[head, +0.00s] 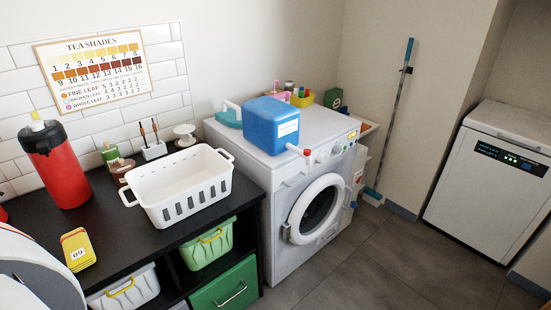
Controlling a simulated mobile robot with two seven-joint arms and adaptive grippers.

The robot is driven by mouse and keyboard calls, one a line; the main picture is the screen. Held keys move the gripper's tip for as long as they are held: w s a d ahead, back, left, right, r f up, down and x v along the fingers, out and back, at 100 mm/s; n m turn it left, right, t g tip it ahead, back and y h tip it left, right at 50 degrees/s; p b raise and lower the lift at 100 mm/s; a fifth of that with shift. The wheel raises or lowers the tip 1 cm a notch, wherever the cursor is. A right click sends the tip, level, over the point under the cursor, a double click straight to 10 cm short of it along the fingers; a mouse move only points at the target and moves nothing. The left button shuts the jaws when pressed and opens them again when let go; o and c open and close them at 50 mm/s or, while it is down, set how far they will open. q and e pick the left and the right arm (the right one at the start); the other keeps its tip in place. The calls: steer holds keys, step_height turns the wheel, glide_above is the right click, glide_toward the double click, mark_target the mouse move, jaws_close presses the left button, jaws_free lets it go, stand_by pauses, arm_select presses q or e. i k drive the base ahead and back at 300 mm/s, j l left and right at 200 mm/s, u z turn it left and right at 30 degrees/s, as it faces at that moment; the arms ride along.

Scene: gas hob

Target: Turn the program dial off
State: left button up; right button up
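The white washing machine (279,195) stands right of the black counter, its front facing right and towards me. A small round pale knob (337,149), which looks like the program dial, sits on its upper front panel. The knob's pointer and setting are too small to read. A small yellowish panel (352,134) is to the right of it. The round door (315,208) is below; I cannot tell if it is fully closed. Neither of my grippers is in view.
A white basket (180,187) and red flask (58,165) stand on the counter. A white appliance (490,180) stands right. Floor before the washer is clear.

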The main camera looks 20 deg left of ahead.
mark_target(321, 157)
steer(key=i+l+u, duration=0.25)
steer(key=u, duration=0.25)
steer(key=i+l+u, duration=0.25)
steer(key=u, duration=0.25)
steer(key=i+l+u, duration=0.15)
steer(key=l, duration=0.15)
steer(key=l+u, duration=0.15)
steer(key=l, duration=0.2)
steer(key=i+l+u, duration=0.15)
steer(key=l, duration=0.15)
steer(key=i+l+u, duration=0.1)
steer(key=l, duration=0.55)
steer(key=i+l+u, duration=0.1)
steer(key=l, duration=0.55)
steer(key=i+l+u, duration=0.1)
steer(key=l, duration=0.55)
